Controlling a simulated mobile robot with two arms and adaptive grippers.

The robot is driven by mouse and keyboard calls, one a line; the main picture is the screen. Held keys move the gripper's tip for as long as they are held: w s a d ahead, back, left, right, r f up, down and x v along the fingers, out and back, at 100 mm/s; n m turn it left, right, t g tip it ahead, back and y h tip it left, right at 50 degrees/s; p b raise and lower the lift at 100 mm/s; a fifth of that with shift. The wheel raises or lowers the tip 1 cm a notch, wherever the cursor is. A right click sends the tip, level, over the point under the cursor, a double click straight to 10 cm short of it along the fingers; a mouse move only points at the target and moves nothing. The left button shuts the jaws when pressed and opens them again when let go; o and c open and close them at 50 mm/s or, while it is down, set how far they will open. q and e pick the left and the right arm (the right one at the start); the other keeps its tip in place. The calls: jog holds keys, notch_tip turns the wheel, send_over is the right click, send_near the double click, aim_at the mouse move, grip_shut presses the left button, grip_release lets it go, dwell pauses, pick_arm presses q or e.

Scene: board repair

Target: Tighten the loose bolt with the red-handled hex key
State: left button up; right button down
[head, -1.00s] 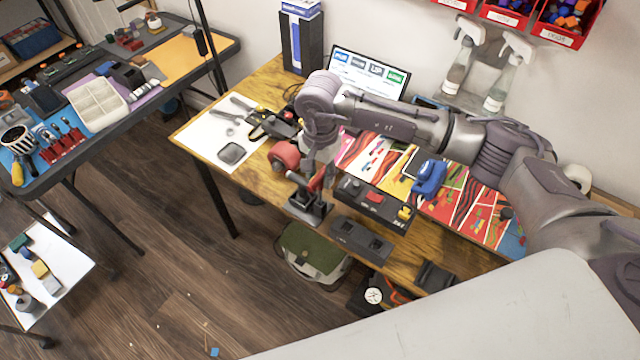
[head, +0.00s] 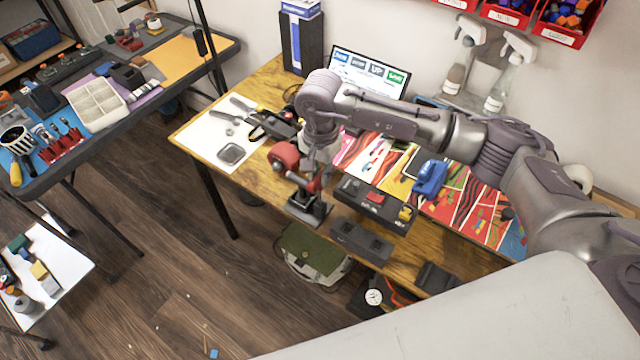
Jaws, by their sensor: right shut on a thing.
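My right gripper (head: 318,176) hangs over the front part of the wooden workbench and is shut. The red piece between its fingers looks like the handle of the red-handled hex key (head: 315,185). Its shaft is too small and hidden to make out. Right below is a dark metal fixture (head: 307,208) at the bench's front edge. I cannot make out the loose bolt, nor tell whether the key touches it. My left gripper is not in view.
On the bench (head: 262,92) stand a red round tool (head: 284,155) close left of the gripper, a black control box (head: 374,203) with a red switch, a dark socket block (head: 361,241) and a blue tool (head: 430,178). A monitor (head: 368,72) stands behind.

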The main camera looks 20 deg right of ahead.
jog(key=shift+r+p, duration=1.4)
jog(key=shift+r, duration=2.15)
